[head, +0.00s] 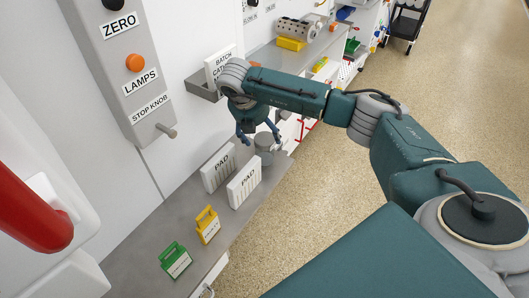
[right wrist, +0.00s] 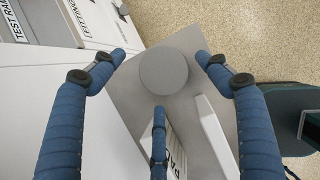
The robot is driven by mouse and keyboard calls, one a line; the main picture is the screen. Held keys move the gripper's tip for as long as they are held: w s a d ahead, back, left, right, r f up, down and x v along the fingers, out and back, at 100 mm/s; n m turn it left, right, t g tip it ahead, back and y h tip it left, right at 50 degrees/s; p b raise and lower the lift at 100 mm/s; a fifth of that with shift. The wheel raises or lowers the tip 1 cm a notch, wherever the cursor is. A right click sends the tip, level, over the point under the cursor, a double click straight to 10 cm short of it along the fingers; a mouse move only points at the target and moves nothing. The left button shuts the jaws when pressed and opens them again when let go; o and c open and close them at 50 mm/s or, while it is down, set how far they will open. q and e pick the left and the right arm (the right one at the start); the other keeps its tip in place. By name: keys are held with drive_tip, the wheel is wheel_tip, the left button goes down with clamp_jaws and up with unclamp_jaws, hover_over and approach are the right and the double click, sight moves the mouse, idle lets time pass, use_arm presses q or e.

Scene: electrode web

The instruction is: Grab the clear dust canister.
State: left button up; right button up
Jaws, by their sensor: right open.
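A grey round canister (head: 264,155), which I take to be the dust canister, stands on the grey shelf (head: 140,255) beyond the two PAD blocks. It looks grey and not clearly transparent. The right wrist view shows its round top (right wrist: 163,71) from above. My right gripper (head: 259,137) is above it, pointing down, with its blue fingers spread. In the wrist view the fingertips (right wrist: 160,70) lie around the lid's outline, two at the sides and one below. I cannot tell whether any finger touches it. My left gripper is not in view.
Two white PAD blocks (head: 218,168) (head: 244,183) stand close on the near side of the canister. A yellow tagged piece (head: 208,225) and a green one (head: 175,260) are nearer. A white wall panel borders the shelf's left; open floor lies right.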

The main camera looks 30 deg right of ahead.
sight(264, 138)
drive_tip(key=x, duration=0.1)
drive_tip(key=b+x, duration=0.2)
drive_tip(key=x, duration=0.1)
drive_tip(key=shift+s+a+f, duration=0.15)
drive_tip(key=shift+s+a, duration=0.05)
drive_tip(key=shift+s, duration=0.05)
drive_tip(key=shift+w+d+f+b, duration=0.1)
drive_tip(key=shift+d+f+b, duration=0.05)
drive_tip(key=shift+f+b, duration=0.15)
drive_tip(key=shift+w, duration=0.1)
drive_tip(key=shift+r, duration=0.1)
drive_tip(key=shift+c, duration=0.8)
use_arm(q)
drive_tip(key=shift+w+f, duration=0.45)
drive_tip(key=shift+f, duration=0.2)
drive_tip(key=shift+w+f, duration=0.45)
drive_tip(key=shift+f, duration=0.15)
use_arm(e)
drive_tip(key=c, duration=1)
drive_tip(key=shift+r, duration=0.1)
